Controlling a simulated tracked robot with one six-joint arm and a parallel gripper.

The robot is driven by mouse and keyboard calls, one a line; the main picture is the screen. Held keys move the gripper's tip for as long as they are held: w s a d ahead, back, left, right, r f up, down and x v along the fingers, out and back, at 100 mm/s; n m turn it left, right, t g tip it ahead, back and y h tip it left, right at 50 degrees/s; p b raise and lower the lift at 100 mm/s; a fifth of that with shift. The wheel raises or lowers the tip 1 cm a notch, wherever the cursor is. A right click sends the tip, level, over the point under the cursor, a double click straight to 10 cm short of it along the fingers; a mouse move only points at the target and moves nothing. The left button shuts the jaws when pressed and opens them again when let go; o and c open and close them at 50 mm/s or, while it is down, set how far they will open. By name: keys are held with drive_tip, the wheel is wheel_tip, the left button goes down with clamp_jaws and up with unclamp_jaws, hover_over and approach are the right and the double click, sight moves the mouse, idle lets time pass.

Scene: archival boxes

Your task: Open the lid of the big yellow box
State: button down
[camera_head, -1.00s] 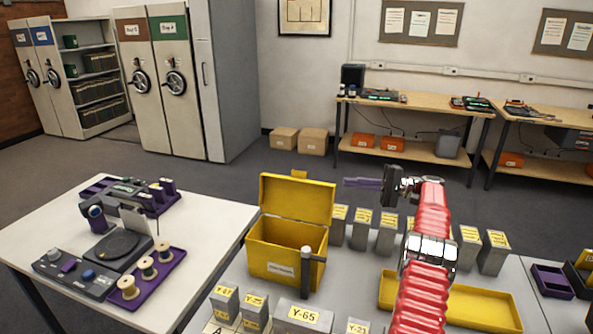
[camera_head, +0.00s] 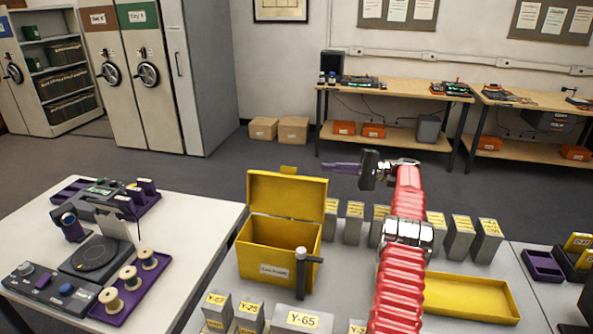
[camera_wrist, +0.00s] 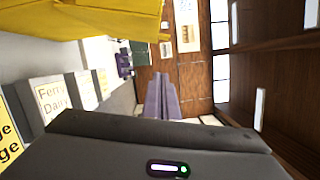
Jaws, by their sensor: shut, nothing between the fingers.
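The big yellow box (camera_head: 252,262) stands on the grey table in the head view. Its lid (camera_head: 286,196) is up, tilted back at the rear edge, and the box's inside shows. A grey post with a dark crossbar handle (camera_head: 303,270) is at its front right corner. My gripper (camera_head: 337,167) is shut and empty, just right of the lid's upper right corner and pointing left; I cannot tell whether it touches the lid. In the wrist view the purple fingers (camera_wrist: 160,97) are together, with a yellow surface (camera_wrist: 90,18), likely the lid, at the upper left.
Grey labelled boxes (camera_head: 353,222) stand in a row behind and right of the yellow box. More small boxes (camera_head: 298,321) are in front of it. A yellow tray (camera_head: 470,297) lies to the right. A white table (camera_head: 190,210) with devices and spools is at the left.

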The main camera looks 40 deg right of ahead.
drive_tip(key=w+a+r, duration=0.1)
drive_tip(key=w+a, duration=0.2)
drive_tip(key=a, duration=0.8)
drive_tip(key=shift+r, duration=0.3)
idle(0.3)
